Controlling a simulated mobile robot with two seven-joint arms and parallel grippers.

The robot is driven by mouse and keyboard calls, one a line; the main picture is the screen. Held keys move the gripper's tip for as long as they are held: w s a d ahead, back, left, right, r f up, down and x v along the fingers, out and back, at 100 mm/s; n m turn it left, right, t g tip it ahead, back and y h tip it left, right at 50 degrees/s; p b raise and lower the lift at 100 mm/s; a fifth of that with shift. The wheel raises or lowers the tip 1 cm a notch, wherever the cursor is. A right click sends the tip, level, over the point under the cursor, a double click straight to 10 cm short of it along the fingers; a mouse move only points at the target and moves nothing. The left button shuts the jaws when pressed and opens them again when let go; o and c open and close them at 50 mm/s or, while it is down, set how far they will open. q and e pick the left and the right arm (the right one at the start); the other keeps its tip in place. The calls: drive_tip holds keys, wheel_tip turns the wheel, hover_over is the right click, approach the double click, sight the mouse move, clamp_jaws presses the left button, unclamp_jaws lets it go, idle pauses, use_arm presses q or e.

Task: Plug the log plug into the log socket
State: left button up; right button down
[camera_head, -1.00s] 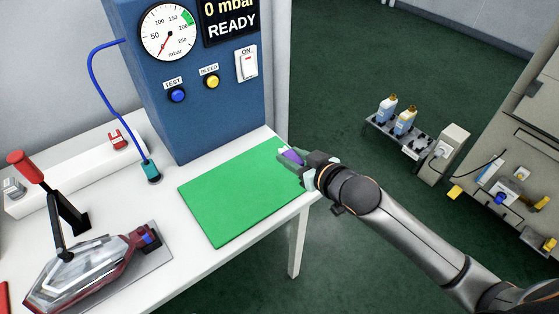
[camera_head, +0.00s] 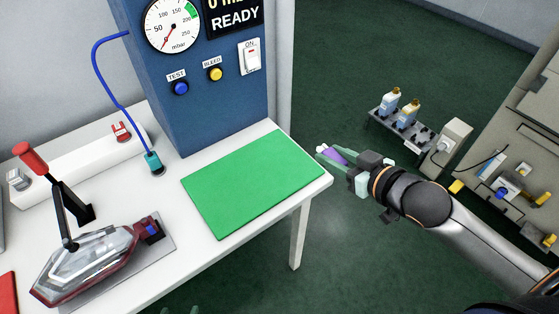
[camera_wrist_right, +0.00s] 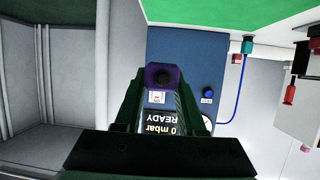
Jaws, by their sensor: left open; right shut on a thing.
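A small purple plug (camera_head: 336,155) with a pale end, which I take for the log plug, is between the fingers of my right gripper (camera_head: 328,158). The gripper is shut on it, in the air just right of the table's right corner. In the right wrist view the purple plug (camera_wrist_right: 162,77) shows a dark round end between the green fingers. My left gripper (camera_head: 180,310) shows only its green fingertips at the bottom edge; it is open, with nothing visible between them. I cannot tell which fitting is the log socket.
A blue test cabinet (camera_head: 190,110) with gauge and READY display stands behind a green mat (camera_head: 252,182) on the white table. A teal connector (camera_head: 154,163) on a blue hose and a clamped tail lamp (camera_head: 95,262) are left. Bottles (camera_head: 407,114) stand on a low rack at right.

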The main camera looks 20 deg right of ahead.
drive_tip(key=shift+w, duration=0.1)
drive_tip(key=w+a+f, duration=0.4)
drive_tip(key=w+a, duration=0.1)
drive_tip(key=w, duration=0.3)
drive_tip(key=b, duration=0.2)
hover_over(280, 170)
drive_tip(key=s, duration=0.1)
drive_tip(key=f, duration=0.4)
drive_tip(key=shift+d+f, duration=0.1)
drive_tip(key=shift+d, duration=0.3)
drive_tip(key=shift+w+a+f, duration=0.2)
drive_tip(key=shift+w+f, duration=0.05)
drive_tip(key=shift+f, duration=0.25)
drive_tip(key=f, duration=0.3)
drive_tip(key=shift+w+a+f, duration=0.2)
drive_tip(key=shift+w+a, duration=0.05)
drive_tip(key=shift+w, duration=0.05)
drive_tip(key=shift+f, duration=0.2)
use_arm(q)
drive_tip(key=shift+w+d+f, duration=0.25)
drive_tip(key=shift+d+f, duration=0.15)
drive_tip(key=shift+f, duration=0.1)
use_arm(e)
drive_tip(key=c, duration=0.5)
unclamp_jaws()
